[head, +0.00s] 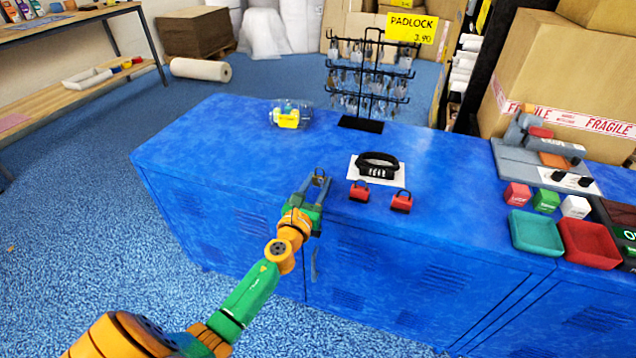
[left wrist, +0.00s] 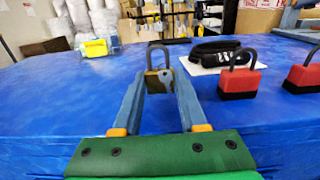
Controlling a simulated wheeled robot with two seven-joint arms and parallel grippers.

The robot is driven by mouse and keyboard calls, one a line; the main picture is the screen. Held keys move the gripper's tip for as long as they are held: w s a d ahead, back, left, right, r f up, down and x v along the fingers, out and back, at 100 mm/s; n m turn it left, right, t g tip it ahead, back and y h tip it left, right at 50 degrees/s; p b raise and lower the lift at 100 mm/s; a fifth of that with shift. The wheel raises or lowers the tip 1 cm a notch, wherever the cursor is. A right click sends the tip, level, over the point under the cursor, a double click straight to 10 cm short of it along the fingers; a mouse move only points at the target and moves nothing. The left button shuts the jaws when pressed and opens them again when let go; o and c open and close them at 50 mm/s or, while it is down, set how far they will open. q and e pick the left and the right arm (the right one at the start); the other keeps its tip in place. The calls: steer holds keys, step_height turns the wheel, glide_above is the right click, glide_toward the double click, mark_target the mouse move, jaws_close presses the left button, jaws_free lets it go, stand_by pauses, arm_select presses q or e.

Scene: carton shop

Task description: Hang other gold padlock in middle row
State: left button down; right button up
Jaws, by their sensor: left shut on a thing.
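My left gripper (head: 316,184) is shut on a gold padlock (left wrist: 159,80), which sits upright between the fingertips with its dark shackle up. In the head view the padlock is small and partly hidden by the fingers, over the front part of the blue counter. The black display rack (head: 361,124) stands at the back of the counter, beyond the gripper and apart from it. Several small locks hang on its rows; their colours and which hooks are free are too small to tell. My right gripper is not in view.
Two red padlocks (head: 360,191) (head: 401,202) stand right of the gripper. Behind them a black combination lock (head: 378,162) lies on a white sheet (head: 357,175). A clear bin (head: 305,112) with yellow items stands left of the rack. The counter (head: 220,150) is clear at left.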

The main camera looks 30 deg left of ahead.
arm_select(q)
steer(key=shift+s+r, duration=0.1)
steer(key=v, duration=0.8)
steer(key=shift+s, duration=0.2)
stand_by(0.4)
stand_by(1.0)
